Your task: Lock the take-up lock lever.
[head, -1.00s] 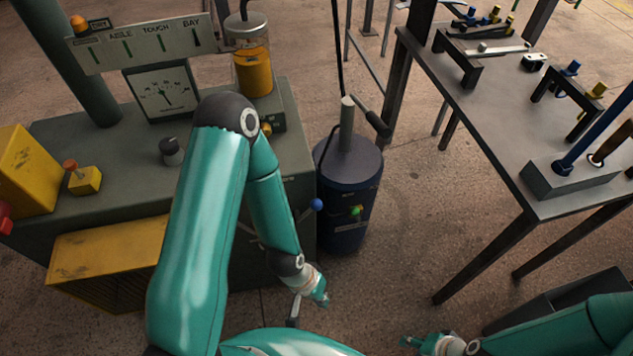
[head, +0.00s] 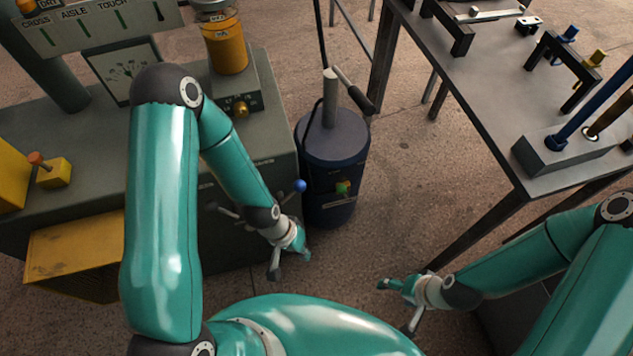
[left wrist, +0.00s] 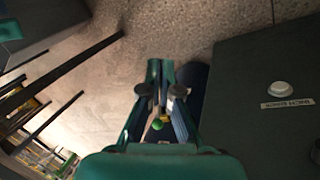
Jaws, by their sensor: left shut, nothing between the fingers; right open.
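A lever with a blue ball (head: 299,186) sticks out from the near side of the grey cabinet (head: 275,150); I cannot tell whether it is the take-up lock lever. A blue drum (head: 335,150) beside it carries a green and yellow knob (head: 343,188) on its side. My left gripper (head: 304,252) is shut and empty, in front of and below the blue ball, apart from it. In the left wrist view its closed fingers (left wrist: 160,68) partly hide the drum, and a green knob (left wrist: 157,124) shows between them. My right gripper (head: 384,284) is open and empty over the floor.
A steel table (head: 480,95) with brackets and levers stands at the right. A yellow box (head: 90,250) is at the cabinet's lower front. In the left wrist view, a white button (left wrist: 280,89) is on a dark panel. Bare floor lies between drum and table.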

